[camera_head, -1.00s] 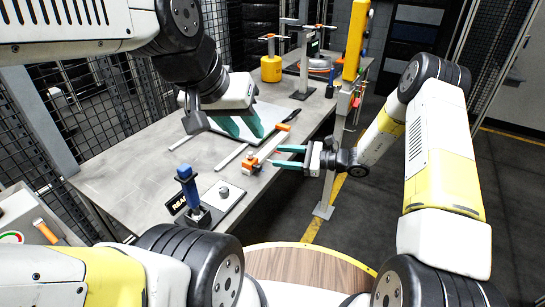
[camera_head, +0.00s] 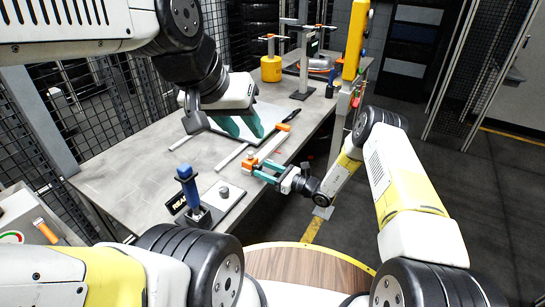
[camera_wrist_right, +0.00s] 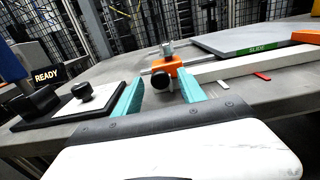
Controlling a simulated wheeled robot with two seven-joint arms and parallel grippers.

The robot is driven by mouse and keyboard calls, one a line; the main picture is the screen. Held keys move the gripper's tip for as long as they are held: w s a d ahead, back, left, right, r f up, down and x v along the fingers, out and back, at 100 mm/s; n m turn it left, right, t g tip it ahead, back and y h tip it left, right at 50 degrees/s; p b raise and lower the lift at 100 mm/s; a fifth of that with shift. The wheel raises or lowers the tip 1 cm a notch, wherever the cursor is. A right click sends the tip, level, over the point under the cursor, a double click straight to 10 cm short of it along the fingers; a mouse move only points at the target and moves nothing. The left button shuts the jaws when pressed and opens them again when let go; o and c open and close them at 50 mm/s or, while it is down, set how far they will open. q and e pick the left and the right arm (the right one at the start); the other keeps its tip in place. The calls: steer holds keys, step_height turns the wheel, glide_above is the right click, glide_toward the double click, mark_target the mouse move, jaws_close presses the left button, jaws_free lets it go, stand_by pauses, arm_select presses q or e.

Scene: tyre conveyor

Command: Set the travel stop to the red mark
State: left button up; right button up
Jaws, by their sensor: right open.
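The travel stop, an orange block (camera_head: 249,163), sits at the near end of a pale rail (camera_head: 268,148) along the table edge. In the right wrist view the stop (camera_wrist_right: 178,68) has a black knob (camera_wrist_right: 160,81) facing me.
A grey plate labelled SLIDE (camera_wrist_right: 255,42) lies behind the rail. A blue-handled lever (camera_head: 188,185) and a black-edged plate with a knob (camera_head: 224,192) stand at the near left, by a READY sign (camera_wrist_right: 47,76). A yellow post (camera_head: 354,40) rises at the far right.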

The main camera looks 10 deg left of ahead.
steer(key=shift+a, duration=0.2)
jaws_close()
steer(key=shift+w, duration=0.1)
stand_by(1.2)
